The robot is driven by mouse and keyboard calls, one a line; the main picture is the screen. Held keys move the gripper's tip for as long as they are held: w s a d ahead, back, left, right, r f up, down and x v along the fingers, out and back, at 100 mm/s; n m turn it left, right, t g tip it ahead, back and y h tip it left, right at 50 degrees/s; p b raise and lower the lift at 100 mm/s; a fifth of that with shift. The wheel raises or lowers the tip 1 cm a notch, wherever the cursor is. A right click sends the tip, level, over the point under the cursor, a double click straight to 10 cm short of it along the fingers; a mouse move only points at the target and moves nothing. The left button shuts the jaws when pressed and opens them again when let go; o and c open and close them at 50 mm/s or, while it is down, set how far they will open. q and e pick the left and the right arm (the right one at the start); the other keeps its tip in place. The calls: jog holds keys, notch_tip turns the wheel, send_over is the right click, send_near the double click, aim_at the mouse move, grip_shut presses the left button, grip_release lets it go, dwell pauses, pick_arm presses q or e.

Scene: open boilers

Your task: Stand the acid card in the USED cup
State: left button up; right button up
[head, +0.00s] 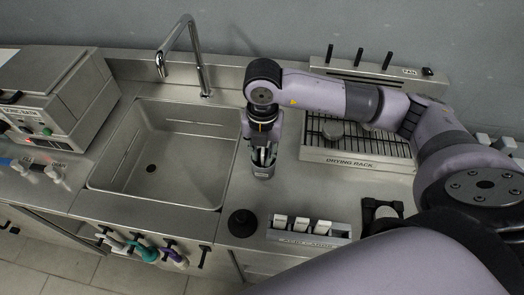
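My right gripper (264,156) points down at a small grey cup (263,172) on the steel counter, just right of the sink. Its fingertips are at the cup's mouth. Pale bits show between and beside the fingers, but I cannot tell whether one is the acid card or whether the fingers are shut on it. The cup's label is too small to read, so I cannot confirm it is the USED cup. A grey holder (342,237) at the counter's front edge carries several white upright pieces (302,223). My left gripper is not in view.
The sink (168,180) with its tall faucet (200,70) lies left of the cup. A drying rack (345,157) is at the right, below my forearm. A black round object (242,223) stands left of the holder. A boxy device (55,90) sits far left.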

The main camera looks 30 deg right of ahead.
jog(key=shift+s+d+f, duration=0.1)
jog(key=shift+d, duration=0.05)
jog(key=shift+r, duration=0.2)
notch_tip(320, 180, up, 12)
jog(key=shift+f, duration=0.15)
dwell(0.3)
dwell(0.8)
